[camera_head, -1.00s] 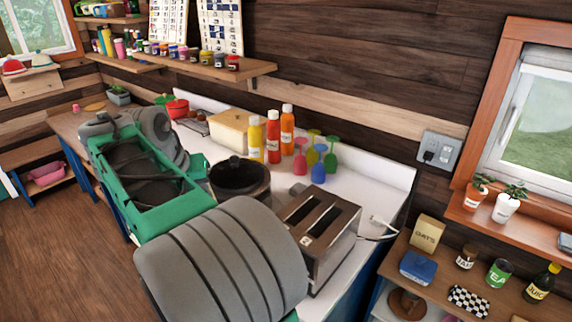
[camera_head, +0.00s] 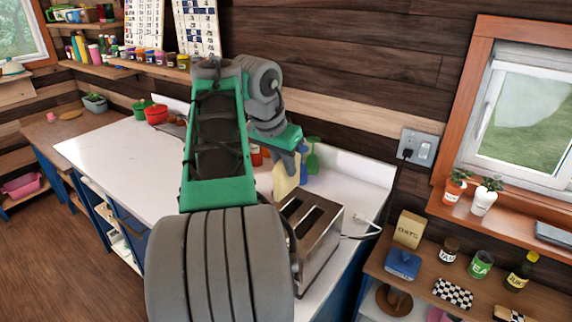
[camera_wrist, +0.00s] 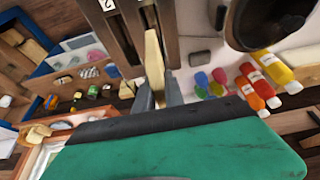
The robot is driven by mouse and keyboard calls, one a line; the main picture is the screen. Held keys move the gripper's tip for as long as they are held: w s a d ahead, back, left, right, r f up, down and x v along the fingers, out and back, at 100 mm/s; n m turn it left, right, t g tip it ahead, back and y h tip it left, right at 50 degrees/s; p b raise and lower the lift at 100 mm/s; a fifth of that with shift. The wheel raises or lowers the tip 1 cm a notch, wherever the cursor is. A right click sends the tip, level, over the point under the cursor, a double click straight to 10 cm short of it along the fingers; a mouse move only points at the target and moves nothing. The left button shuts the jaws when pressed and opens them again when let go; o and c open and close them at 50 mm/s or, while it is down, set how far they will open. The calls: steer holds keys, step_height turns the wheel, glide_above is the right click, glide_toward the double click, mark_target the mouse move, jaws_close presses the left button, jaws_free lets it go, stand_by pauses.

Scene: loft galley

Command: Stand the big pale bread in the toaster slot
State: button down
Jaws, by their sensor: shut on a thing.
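My gripper (camera_wrist: 158,98) is shut on the big pale bread (camera_wrist: 154,65), which shows as a narrow slab between the fingers in the wrist view. In the head view the bread (camera_head: 285,182) hangs below the gripper at the far left end of the toaster. The steel toaster (camera_head: 318,240) stands on the white counter with two long dark slots; part of its left side is hidden by my arm. In the wrist view the toaster (camera_wrist: 172,25) lies just beyond the bread, which is roughly in line with the slots. I cannot tell whether the bread's lower edge is inside a slot.
A dark round pot (camera_wrist: 232,22) and several sauce bottles (camera_wrist: 262,88) stand near the toaster. Coloured glasses (camera_head: 313,155) stand behind it. The white counter (camera_head: 125,160) is clear at left. A shelf with an oats box (camera_head: 409,228) is at right.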

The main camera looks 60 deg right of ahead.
steer(key=b, duration=0.9)
glide_toward(286, 198)
steer(key=shift+s+a+f, duration=0.25)
steer(key=shift+s+f, duration=0.3)
steer(key=shift+f, duration=0.2)
steer(key=shift+s+a+f, duration=0.25)
steer(key=shift+s+f, duration=0.25)
steer(key=shift+f, duration=0.25)
steer(key=shift+s+a+f, duration=0.25)
steer(key=shift+s+f, duration=0.3)
steer(key=shift+f, duration=0.2)
steer(key=c, duration=1.3)
jaws_free()
steer(key=shift+c, duration=0.2)
steer(key=shift+r, duration=0.15)
